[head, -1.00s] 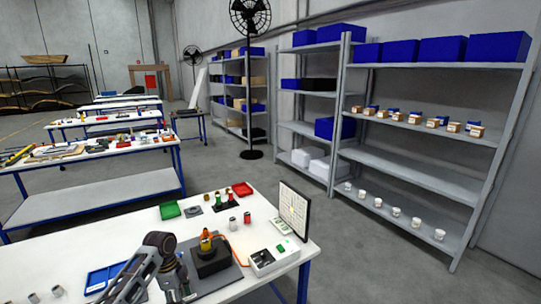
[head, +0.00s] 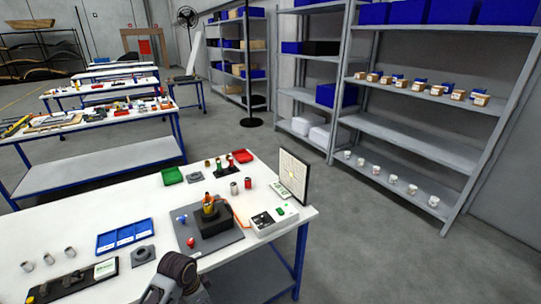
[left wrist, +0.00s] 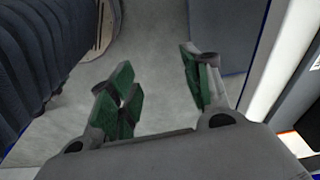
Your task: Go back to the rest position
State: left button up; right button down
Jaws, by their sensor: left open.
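My left gripper (left wrist: 160,88) shows in the left wrist view. Its green-padded fingers are spread apart with nothing between them, above the grey floor. Neither gripper shows in the head view. Part of one of my arms enters that view at the bottom, in front of the near table. I cannot see my right gripper. A small yellow and orange part stands upright on a black block (head: 213,234) on the grey mat (head: 230,243) of the near table.
The white near table (head: 80,235) bears a blue tray (head: 125,235), a green bin (head: 172,176), a red bin (head: 242,156) and a white box (head: 270,221). A pale edge runs close right of the gripper in the wrist view. Shelves (head: 420,147) stand behind.

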pick_arm(q)
jog(key=shift+s+a+r+n+t+y, duration=0.35)
jog(key=shift+s+r+n+t, duration=0.25)
jog(key=shift+s+r+n, duration=1.9)
jog(key=shift+s+a+r+n+t+y, duration=0.4)
jog(key=shift+s+n, duration=1.4)
jog(key=shift+s, duration=1.9)
notch_tip(320, 180, down, 38)
jog(key=s+g+b, duration=0.1)
jog(key=s+b, duration=0.2)
jog(key=b, duration=0.2)
jog(key=s+a+f+b, duration=0.2)
jog(key=s+f, duration=0.8)
jog(key=f, duration=0.2)
jog(key=s+a+f+g+b, duration=0.1)
jog(key=s+a+f+b, duration=0.2)
jog(key=s+f, duration=0.8)
jog(key=shift+s+f, duration=0.25)
jog(key=shift+f, duration=0.6)
